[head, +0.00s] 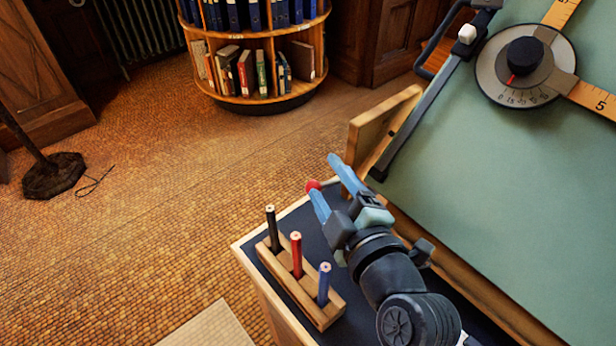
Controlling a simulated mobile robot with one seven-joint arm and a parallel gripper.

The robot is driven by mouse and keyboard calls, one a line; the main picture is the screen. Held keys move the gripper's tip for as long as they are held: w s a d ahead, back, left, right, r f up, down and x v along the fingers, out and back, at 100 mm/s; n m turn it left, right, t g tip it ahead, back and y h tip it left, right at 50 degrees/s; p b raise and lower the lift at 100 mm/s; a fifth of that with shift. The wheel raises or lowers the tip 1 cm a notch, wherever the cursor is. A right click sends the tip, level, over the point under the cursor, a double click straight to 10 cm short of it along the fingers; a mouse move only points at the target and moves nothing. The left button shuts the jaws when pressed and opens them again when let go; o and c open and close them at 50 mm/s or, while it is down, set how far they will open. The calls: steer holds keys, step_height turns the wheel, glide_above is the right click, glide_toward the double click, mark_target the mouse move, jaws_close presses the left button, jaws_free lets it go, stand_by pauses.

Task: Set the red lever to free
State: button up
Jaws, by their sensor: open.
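A round red knob (312,185), which looks like the end of the red lever, shows at the left edge of the drafting board's side, right by my gripper's left fingertip. The lever's shaft and any "free" marking are hidden or out of sight, so its setting cannot be told.
A wooden block (299,286) with black, red and blue pencils stands on the dark side table (313,228), left of my arm. The green drafting board (500,190) with a dial (525,65) fills the right. A bookcase (262,99) stands behind. The floor at left is mostly clear.

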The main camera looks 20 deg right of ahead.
steer(key=b, duration=0.2)
glide_toward(330, 184)
steer(key=a, duration=0.1)
steer(key=w+a, duration=0.1)
steer(key=a, duration=0.2)
steer(key=shift+w+r, duration=0.15)
steer(key=shift+w, duration=0.2)
steer(key=x, duration=0.7)
steer(key=shift+w+r, duration=0.15)
steer(key=shift+w, duration=0.15)
jaws_close()
steer(key=shift+d, duration=0.1)
